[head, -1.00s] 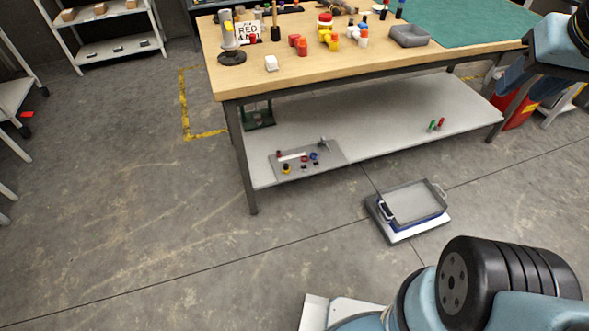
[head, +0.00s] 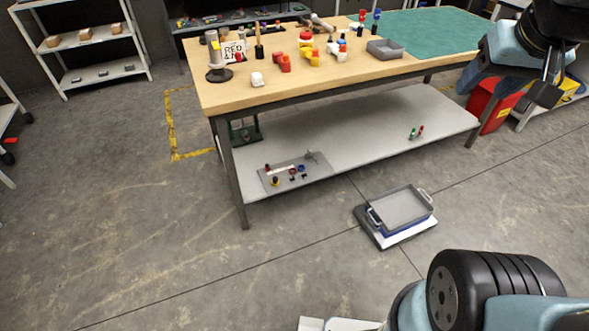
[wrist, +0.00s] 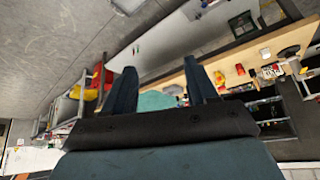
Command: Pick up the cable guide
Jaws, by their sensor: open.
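I cannot tell for sure which small item is the cable guide. Small parts in red, yellow, white and black stand on the wooden bench top (head: 300,83), among them a white block (head: 257,79), red parts (head: 283,63) and yellow parts (head: 305,55). My gripper (head: 546,92) is at the upper right in the head view, apart from these parts. In the wrist view its two fingers (wrist: 161,76) stand apart with nothing between them, and the bench appears tilted behind them.
The lower shelf (head: 350,140) holds a grey plate (head: 318,172) with small parts. A grey tray (head: 402,208) sits low on the floor in front. A red bin (head: 490,105) stands at right.

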